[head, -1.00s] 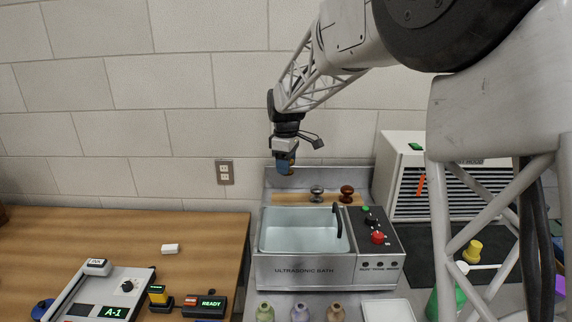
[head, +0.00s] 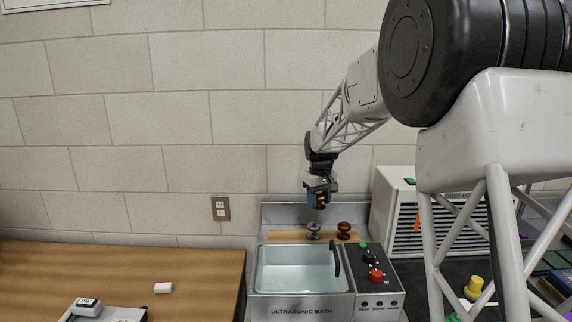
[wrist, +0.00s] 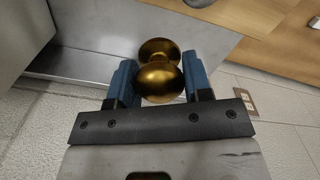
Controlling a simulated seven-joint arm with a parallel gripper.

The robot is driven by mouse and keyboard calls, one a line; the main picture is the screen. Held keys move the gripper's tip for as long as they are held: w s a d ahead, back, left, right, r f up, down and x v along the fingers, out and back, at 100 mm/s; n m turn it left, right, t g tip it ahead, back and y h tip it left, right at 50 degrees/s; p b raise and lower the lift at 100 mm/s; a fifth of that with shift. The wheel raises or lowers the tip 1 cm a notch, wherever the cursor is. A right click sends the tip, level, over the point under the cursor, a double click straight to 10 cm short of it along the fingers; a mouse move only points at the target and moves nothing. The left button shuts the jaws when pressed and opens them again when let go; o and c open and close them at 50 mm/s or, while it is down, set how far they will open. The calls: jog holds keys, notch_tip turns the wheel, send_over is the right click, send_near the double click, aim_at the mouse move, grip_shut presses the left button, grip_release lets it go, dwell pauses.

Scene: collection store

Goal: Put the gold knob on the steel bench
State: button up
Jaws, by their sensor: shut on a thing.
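The gold knob (wrist: 160,80) is round and shiny, with a second rounded end behind it. My gripper (wrist: 160,85) is shut on it, with one blue finger on each side. In the head view my gripper (head: 319,197) hangs in the air, just above a grey knob. The gold knob (head: 320,204) shows small and dark between the fingers there. The steel bench's upright back (head: 285,213) shows behind the ultrasonic bath. Most of the bench top is hidden by the bath or out of frame.
A grey knob (head: 314,232) and a brown knob (head: 344,231) stand on a wooden strip (head: 285,236) behind the ultrasonic bath (head: 300,305). A dust hood (head: 395,215) stands right. A wooden table (head: 120,265) with a white block (head: 163,288) is left.

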jog(key=w+d+f+m, duration=0.1)
jog(key=w+d+m, duration=0.1)
jog(key=d+m, duration=0.3)
jog(key=d, duration=0.2)
jog(key=shift+w+d+f, duration=0.3)
jog(key=shift+w+f, duration=0.1)
notch_tip(320, 180, up, 18)
jog(key=s+d+m, duration=0.8)
jog(key=s+d, duration=1.9)
notch_tip(320, 180, down, 23)
jog(key=shift+w+r, duration=0.15)
jog(key=shift+w, duration=0.15)
jog(key=shift+f, duration=3.1)
